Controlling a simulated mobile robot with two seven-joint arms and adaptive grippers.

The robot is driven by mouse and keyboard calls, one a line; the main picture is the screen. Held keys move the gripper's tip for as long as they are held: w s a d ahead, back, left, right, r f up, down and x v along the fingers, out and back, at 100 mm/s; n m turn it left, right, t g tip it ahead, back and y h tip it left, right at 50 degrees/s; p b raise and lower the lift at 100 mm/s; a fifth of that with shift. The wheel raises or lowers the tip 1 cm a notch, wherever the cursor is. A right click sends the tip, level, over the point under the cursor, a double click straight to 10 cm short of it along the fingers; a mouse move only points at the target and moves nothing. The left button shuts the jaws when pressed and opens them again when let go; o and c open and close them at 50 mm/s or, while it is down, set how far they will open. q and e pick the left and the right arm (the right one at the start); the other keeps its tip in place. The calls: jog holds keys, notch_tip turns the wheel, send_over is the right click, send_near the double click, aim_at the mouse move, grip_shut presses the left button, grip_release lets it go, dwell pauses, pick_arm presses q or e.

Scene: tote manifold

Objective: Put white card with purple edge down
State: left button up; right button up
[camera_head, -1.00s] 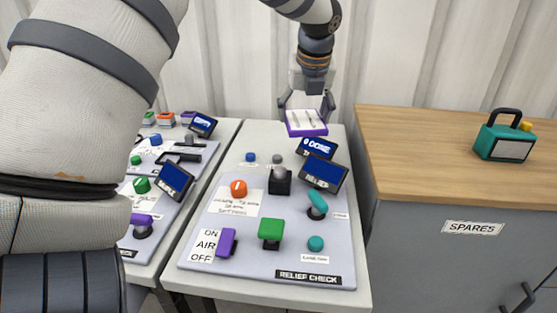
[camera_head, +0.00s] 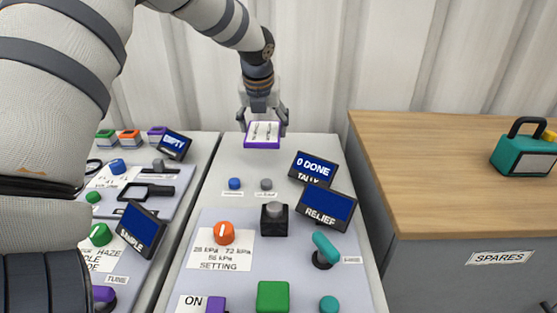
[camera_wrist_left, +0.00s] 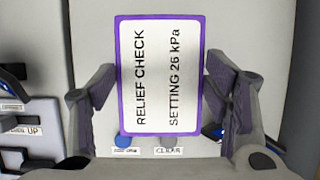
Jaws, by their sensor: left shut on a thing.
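The white card with the purple edge (camera_head: 263,134) is in my left gripper (camera_head: 262,122), over the back part of the relief check table (camera_head: 305,150). In the left wrist view the card (camera_wrist_left: 160,75) reads "RELIEF CHECK" and "SETTING 26 kPa". The fingers of my left gripper (camera_wrist_left: 160,105) stand on either side of it, shut on it. I cannot tell whether the card touches the table top. My right gripper is not in view.
A blue button (camera_head: 235,183) and a grey button (camera_head: 266,184) are in front of the card. A wooden-topped spares cabinet (camera_head: 450,160) stands to the right, bearing a teal case (camera_head: 522,155).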

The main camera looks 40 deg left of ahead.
aim_at(280, 158)
pick_arm(q)
notch_tip(280, 158, down, 6)
jog(key=shift+r, duration=0.1)
jog(key=w+d, duration=0.2)
jog(key=d, duration=0.1)
jog(key=shift+w+d+b, duration=0.1)
jog(key=shift+w+b, duration=0.3)
jog(key=shift+s+f, duration=0.1)
jog(key=shift+f, duration=0.5)
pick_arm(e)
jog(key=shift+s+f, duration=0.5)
pick_arm(q)
jog(key=o, duration=1.2)
jog(key=shift+f, duration=0.15)
jog(key=shift+o, duration=0.2)
